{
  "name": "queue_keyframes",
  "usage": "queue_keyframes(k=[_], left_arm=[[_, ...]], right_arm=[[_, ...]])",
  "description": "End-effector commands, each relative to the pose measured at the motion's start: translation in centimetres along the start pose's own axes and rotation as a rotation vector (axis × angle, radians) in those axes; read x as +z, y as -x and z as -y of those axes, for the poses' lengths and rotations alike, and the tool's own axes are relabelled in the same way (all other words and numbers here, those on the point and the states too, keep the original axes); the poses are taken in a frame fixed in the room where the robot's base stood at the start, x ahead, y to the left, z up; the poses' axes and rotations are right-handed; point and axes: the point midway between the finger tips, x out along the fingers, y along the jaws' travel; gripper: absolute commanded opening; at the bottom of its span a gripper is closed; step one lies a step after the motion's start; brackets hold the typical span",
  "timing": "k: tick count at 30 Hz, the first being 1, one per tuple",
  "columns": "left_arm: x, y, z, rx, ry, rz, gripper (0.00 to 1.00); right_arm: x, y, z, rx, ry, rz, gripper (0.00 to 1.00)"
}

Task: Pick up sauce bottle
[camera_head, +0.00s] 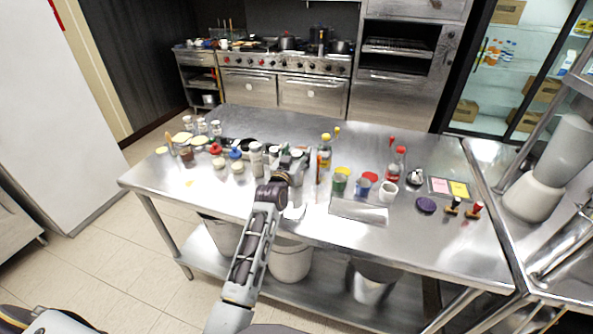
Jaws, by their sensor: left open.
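Several bottles stand upright on the steel table, and I cannot tell for sure which one is the sauce bottle. A yellowish bottle with a yellow cap (325,150) stands just right of my left gripper (292,158). A slim orange-and-dark bottle (319,167) stands in front of it. A red-capped bottle (399,163) stands farther right, with another red cap behind it. My left gripper is open over the middle of the table, among small jars and bottles, apart from the yellow-capped bottle as far as I can see. My right gripper is out of view.
The steel table (447,235) holds many jars on its left half. Cans, a white cup (387,192), a metal tray (358,210) and a purple lid (426,204) lie to the right. A blender (538,193) stands on the right counter.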

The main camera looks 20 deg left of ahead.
Motion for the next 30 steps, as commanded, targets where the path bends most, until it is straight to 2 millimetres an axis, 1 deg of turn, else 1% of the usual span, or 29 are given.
queue_keyframes(k=[10, 11, 24, 25, 30], left_arm=[[0.0, 0.02, 0.0, 0.0, 0.0, 0.0, 0.62], [-0.01, 0.02, 0.0, 0.0, 0.0, 0.0, 0.6], [0.1, 0.03, -0.01, 0.0, 0.0, 0.002, 0.03], [0.12, 0.03, 0.0, 0.0, 0.0, 0.002, 0.0], [0.12, 0.03, -0.01, 0.0, 0.0, 0.002, 0.0]], right_arm=[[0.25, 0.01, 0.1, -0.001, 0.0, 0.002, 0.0], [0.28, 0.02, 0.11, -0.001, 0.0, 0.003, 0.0], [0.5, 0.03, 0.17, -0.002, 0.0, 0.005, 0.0], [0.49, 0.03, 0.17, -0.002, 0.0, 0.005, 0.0], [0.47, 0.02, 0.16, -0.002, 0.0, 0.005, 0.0]])
